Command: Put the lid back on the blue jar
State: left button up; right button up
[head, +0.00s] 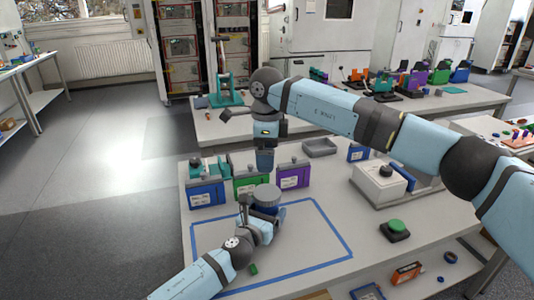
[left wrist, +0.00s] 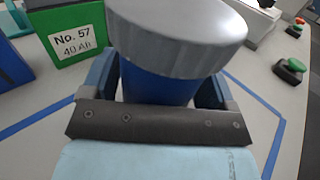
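The blue jar (head: 265,209) stands inside the blue tape outline on the table, with the round grey lid (head: 266,194) on its top. In the left wrist view the lid (left wrist: 180,40) covers the mouth of the jar (left wrist: 157,88); whether it is screwed tight I cannot tell. My left gripper (head: 262,222) has its fingers on both sides of the jar body, below the lid, and looks shut on it. My right gripper (head: 265,160) points down above and behind the jar, apart from the lid; its finger gap is not clear.
Blue (head: 206,194), green (head: 246,184) and purple (head: 293,176) battery boxes stand behind the jar. A grey tray (head: 319,147), a white device (head: 379,186) and a green button (head: 396,227) are to the right. The taped area right of the jar is clear.

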pick_arm(q)
jog(key=shift+o, duration=1)
jog(key=v, duration=1.3)
jog(key=shift+s+a+p, duration=0.25)
jog(key=shift+s+p, duration=0.05)
jog(key=shift+s, duration=0.05)
